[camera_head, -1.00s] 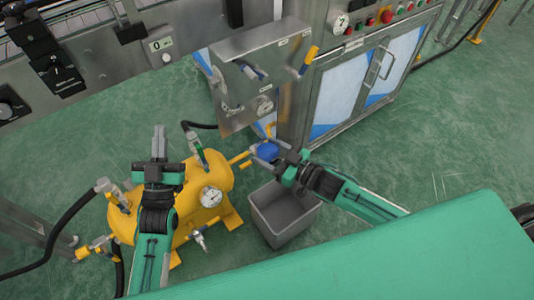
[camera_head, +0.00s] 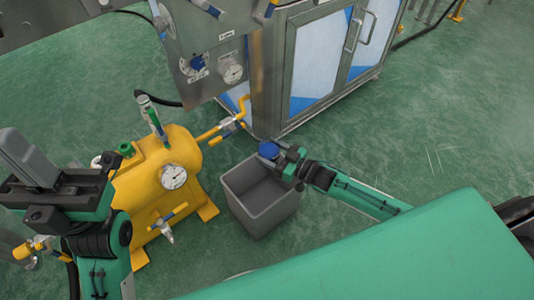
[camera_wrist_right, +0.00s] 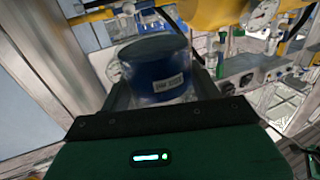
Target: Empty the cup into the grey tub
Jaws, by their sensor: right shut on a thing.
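The blue cup (camera_head: 268,149) is held in my right gripper (camera_head: 280,157), whose jaws are shut on it. The cup also shows in the right wrist view (camera_wrist_right: 158,70), between the dark fingers, with a small white label on its side. I cannot tell its exact tilt or see its contents. The grey tub (camera_head: 265,212) stands on the floor, and its visible inside looks empty. In the head view the cup and gripper appear at the tub's far right rim, above it. My left gripper (camera_head: 30,160) is at the left edge, away from the cup; its jaw gap is not clear.
A yellow tank (camera_head: 150,185) with a gauge and valves stands left of the tub. Behind it is a steel machine panel (camera_head: 210,75) and a cabinet (camera_head: 318,60). A green surface (camera_head: 400,255) fills the lower right. Green floor to the right is open.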

